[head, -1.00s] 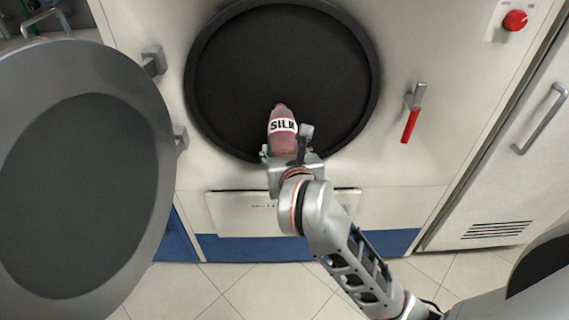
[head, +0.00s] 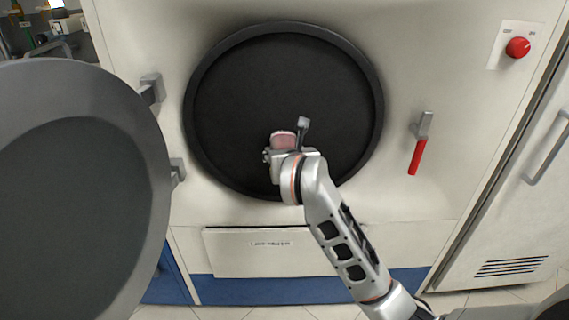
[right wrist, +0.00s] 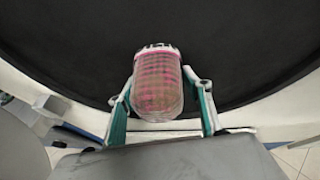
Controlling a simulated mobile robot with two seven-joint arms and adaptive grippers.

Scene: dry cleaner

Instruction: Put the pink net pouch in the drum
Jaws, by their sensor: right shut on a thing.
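The pink net pouch (head: 284,140) is held in my right gripper (head: 291,150) in front of the dark drum opening (head: 285,85). In the right wrist view the pouch (right wrist: 158,88) shows pink netting and sits between the two green-lined fingers of the gripper (right wrist: 160,105). The drum's dark inside (right wrist: 230,45) fills the space beyond it. From the head view I cannot tell how deep the pouch is past the rim. The gripper hides the pouch's lower part there. My left gripper is not in view.
The round door (head: 75,190) stands open at the left on its hinges (head: 151,89). A red-handled latch (head: 418,150) juts out right of the opening. A red knob (head: 518,47) is at the upper right. A panel (head: 270,252) lies below the opening.

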